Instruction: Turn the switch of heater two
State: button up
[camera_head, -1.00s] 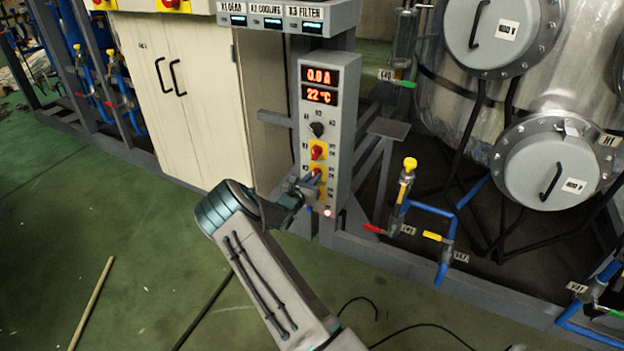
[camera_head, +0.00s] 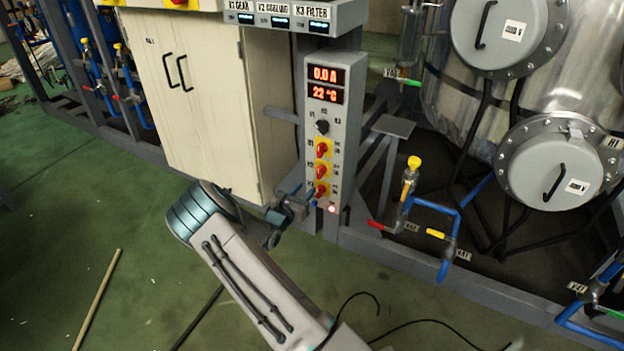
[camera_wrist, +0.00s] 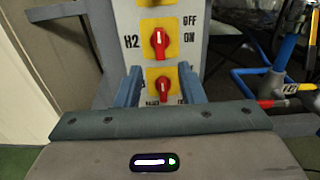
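The heater two switch is a red knob on a yellow plate, beside the "H2" label. It is the middle red switch (camera_head: 321,170) on the grey control panel (camera_head: 345,140). In the wrist view the H2 switch (camera_wrist: 160,41) stands with its handle about upright, near the OFF and ON marks. My gripper (camera_wrist: 159,68) is open and empty, its two blue-grey fingers apart. It points at the panel below the H2 switch, with the lowest red switch (camera_wrist: 163,86) showing between the fingers. In the head view my gripper (camera_head: 312,198) is at the panel's lower left; contact cannot be told.
The panel displays (camera_head: 325,84) read 0.0 A and 22 °C. A black knob (camera_head: 322,127) and an upper red switch (camera_head: 322,149) sit above. A beige cabinet (camera_head: 195,110) stands left. Valves with blue pipes (camera_head: 437,206) are to the right. Green floor is open at left.

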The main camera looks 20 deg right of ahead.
jog(key=shift+p+v, duration=0.3)
jog(key=shift+v, duration=2)
jog(key=s+d+r+m+g+y+p, duration=0.2)
jog(key=s+r+m+g+p, duration=0.3)
jog(key=s+r+m, duration=0.45)
jog(key=s+d+r+m+g+y+p, duration=0.15)
jog(key=s+r+m+g+p, duration=0.45)
jog(key=r, duration=0.7)
jog(key=s+a+r+m+t+y+p, duration=0.1)
jog(key=s+a+r+m+y+p, duration=0.4)
jog(key=s+r, duration=0.5)
jog(key=s+a+r+m+t+y+p, duration=0.1)
jog(key=s+a+r+m+y+p, duration=0.4)
jog(key=s+a+r, duration=0.4)
notch_tip(320, 180, up, 4)
jog(key=shift+s+t+y+p, duration=0.35)
jog(key=shift+s+t+p, duration=0.05)
jog(key=shift+s+p, duration=0.5)
jog(key=shift+m, duration=0.25)
